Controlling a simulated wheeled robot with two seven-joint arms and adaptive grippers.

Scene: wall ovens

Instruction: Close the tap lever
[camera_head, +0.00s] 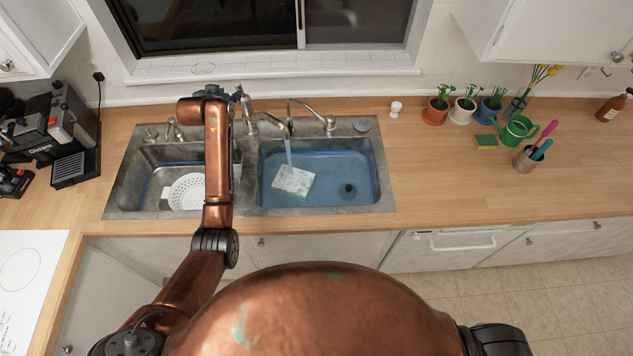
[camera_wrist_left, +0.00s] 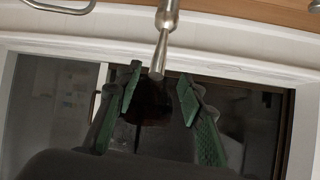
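The metal tap lever (camera_head: 243,98) stands at the back of the sink, close to my left gripper (camera_head: 211,91). In the left wrist view the lever (camera_wrist_left: 160,45) is a rod with its rounded end between the two green-padded fingers of my left gripper (camera_wrist_left: 160,76). The fingers are apart, with gaps showing on both sides of the lever. The tap spout (camera_head: 289,126) pours a stream of water (camera_head: 288,150) into the right basin. In the head view my arm partly hides the gripper. My right gripper does not show.
The right basin (camera_head: 381,172) holds water and a pale sponge-like block (camera_head: 293,180). A white strainer (camera_head: 186,191) sits in the left basin. The window ledge (camera_head: 270,70) is just behind. Potted plants (camera_head: 436,110) and a green watering can (camera_head: 517,130) stand right; the counter between is mostly clear.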

